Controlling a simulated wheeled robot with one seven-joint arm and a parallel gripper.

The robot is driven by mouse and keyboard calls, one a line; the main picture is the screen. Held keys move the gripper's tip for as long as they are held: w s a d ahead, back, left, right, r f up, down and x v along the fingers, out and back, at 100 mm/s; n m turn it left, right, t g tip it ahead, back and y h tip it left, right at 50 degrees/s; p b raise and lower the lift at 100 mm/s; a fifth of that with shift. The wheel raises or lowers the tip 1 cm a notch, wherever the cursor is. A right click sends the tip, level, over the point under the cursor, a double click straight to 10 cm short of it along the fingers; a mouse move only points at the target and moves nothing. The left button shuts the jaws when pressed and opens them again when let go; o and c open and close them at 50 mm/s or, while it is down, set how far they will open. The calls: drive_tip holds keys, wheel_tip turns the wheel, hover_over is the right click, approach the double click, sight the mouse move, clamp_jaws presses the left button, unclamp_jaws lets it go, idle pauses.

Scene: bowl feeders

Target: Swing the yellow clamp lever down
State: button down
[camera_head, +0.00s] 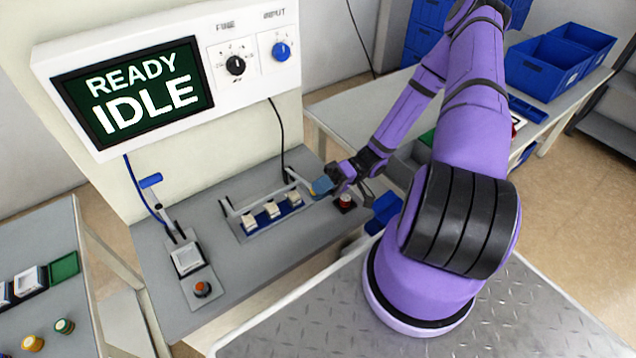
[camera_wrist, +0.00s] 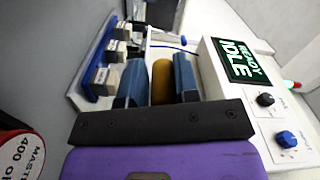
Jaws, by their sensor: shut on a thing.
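My gripper (camera_head: 322,187) is at the right end of a fixture (camera_head: 243,236) on the grey bench. In the wrist view its two blue fingers (camera_wrist: 160,82) are shut around the rounded yellow handle of the clamp lever (camera_wrist: 162,78). The fixture holds three pale blocks (camera_head: 271,209) in a row on a blue strip, which also shows in the wrist view (camera_wrist: 88,65). In the head view the yellow handle is hidden by my gripper, and the lever's angle cannot be told.
A blue-handled lever (camera_head: 150,181) stands up at the bench's left, behind a white block. The control panel (camera_head: 170,75) reads READY IDLE. Blue bins (camera_head: 545,65) stand on the bench at the back right.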

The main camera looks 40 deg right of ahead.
drive_tip(key=shift+w+d+f, duration=0.1)
drive_tip(key=shift+w+f, duration=0.05)
drive_tip(key=shift+f, duration=0.05)
idle(0.3)
drive_tip(key=c, duration=1)
unclamp_jaws()
drive_tip(key=shift+o, duration=0.2)
drive_tip(key=d, duration=1.1)
drive_tip(key=shift+a, duration=0.1)
